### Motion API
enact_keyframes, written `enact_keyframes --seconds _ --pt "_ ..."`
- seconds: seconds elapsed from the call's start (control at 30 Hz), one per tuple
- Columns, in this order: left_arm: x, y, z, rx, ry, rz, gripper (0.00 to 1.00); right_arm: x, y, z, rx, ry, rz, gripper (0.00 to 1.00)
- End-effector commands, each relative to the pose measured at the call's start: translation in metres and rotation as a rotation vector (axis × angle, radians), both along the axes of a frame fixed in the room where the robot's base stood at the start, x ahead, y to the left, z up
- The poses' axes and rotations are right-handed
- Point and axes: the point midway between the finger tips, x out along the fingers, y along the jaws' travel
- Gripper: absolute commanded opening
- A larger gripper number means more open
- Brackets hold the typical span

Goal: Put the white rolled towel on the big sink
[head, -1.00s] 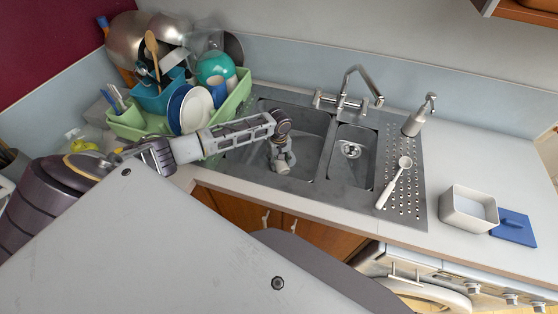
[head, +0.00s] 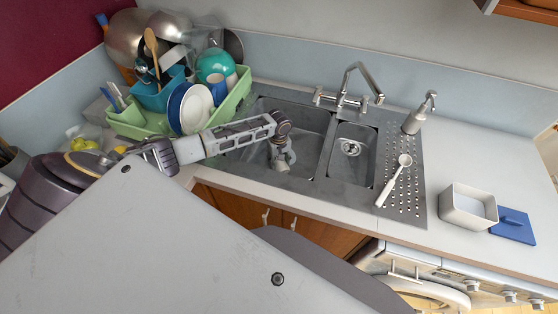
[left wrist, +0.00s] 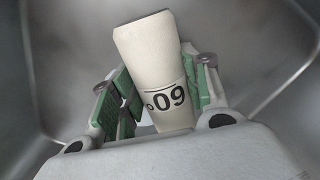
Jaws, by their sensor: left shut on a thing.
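The white rolled towel (left wrist: 150,55) is a pale cylinder with dark printed characters, seen in the left wrist view between my green-padded fingers. My left gripper (left wrist: 160,100) is shut on it. In the head view my left gripper (head: 282,160) points down inside the big sink (head: 310,125), the left and larger basin. The towel (head: 281,167) shows there as a small pale end below the fingers, partly hidden. I cannot tell whether it touches the basin floor. My right gripper is not in view.
A small basin (head: 347,165) lies to the right, with a faucet (head: 356,88) behind. A white ladle (head: 394,178) and soap dispenser (head: 416,116) are on the drainboard. A full green dish rack (head: 142,125) stands left of the sink. A white box (head: 468,208) sits at right.

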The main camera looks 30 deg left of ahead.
Motion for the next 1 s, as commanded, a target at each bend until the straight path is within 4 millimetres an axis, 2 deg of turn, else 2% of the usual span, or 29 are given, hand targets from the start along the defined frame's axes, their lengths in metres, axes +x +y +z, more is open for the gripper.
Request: enact_keyframes --seconds 0.67,0.7,0.87,1.0 --pt "0.0003 -0.0005 -0.0039 -0.001 0.0 -0.001 0.15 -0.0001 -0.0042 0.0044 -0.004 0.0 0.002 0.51" --pt "0.0004 -0.0005 -0.004 -0.001 -0.001 -0.001 0.5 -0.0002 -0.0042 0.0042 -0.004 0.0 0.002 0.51" --pt "0.0003 -0.0003 -0.0042 -0.001 -0.001 -0.001 0.7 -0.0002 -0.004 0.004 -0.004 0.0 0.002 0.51" --pt "0.0002 -0.0001 -0.0043 -0.001 -0.001 0.0 0.71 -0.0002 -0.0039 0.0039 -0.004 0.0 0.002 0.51"
